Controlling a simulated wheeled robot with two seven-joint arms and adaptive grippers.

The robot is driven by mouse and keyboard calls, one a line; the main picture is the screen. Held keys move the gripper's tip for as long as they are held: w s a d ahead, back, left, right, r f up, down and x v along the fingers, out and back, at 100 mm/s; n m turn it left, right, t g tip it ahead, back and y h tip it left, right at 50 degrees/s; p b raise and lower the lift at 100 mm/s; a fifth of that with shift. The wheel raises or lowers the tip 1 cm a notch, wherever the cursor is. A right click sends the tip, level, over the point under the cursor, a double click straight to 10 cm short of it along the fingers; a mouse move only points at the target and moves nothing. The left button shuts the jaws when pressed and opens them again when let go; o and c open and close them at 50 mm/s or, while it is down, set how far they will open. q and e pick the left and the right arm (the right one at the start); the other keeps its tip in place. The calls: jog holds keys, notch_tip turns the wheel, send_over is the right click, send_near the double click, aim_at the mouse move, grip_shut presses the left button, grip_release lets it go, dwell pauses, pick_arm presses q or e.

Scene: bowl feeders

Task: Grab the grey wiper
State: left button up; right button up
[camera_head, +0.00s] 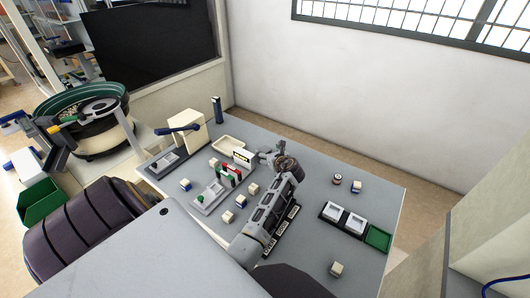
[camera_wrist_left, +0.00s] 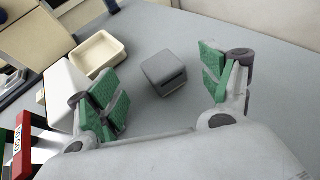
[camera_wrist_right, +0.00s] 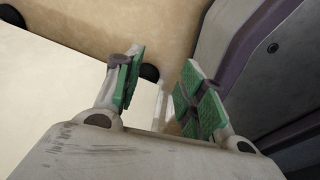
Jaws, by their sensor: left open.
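A small grey block (camera_wrist_left: 164,73), which I take to be the grey wiper, stands on the grey table in the left wrist view. It has a dark slot in its side. My left gripper (camera_wrist_left: 160,86) is open, with one green-padded finger on each side of the block and clear gaps between. In the head view my left gripper (camera_head: 277,160) is over the back part of the table, and I cannot make out the block clearly there. My right gripper (camera_wrist_right: 163,90) is open and empty, away from the table top, and is not seen in the head view.
A cream tray (camera_wrist_left: 100,54) lies left of the block. A white box with a display (camera_head: 242,157) and red and green parts (camera_head: 230,175) are close by. Dark trays (camera_head: 343,218) and a green tray (camera_head: 378,238) are at the right.

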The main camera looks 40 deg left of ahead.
aim_at(266, 151)
pick_arm(q)
jog(key=x, duration=0.2)
jog(key=shift+w+a+f, duration=0.2)
jog(key=shift+f, duration=0.15)
jog(key=shift+w+a+f+b, duration=0.2)
jog(key=shift+a+b, duration=0.1)
jog(key=shift+a, duration=0.1)
jog(key=shift+c, duration=0.4)
jog(key=c, duration=1.2)
jog(key=shift+c, duration=0.5)
pick_arm(e)
jog(key=shift+w+a, duration=0.4)
jog(key=shift+w, duration=0.2)
jog(key=shift+w+a, duration=0.4)
jog(key=shift+w, duration=0.2)
jog(key=shift+a, duration=0.15)
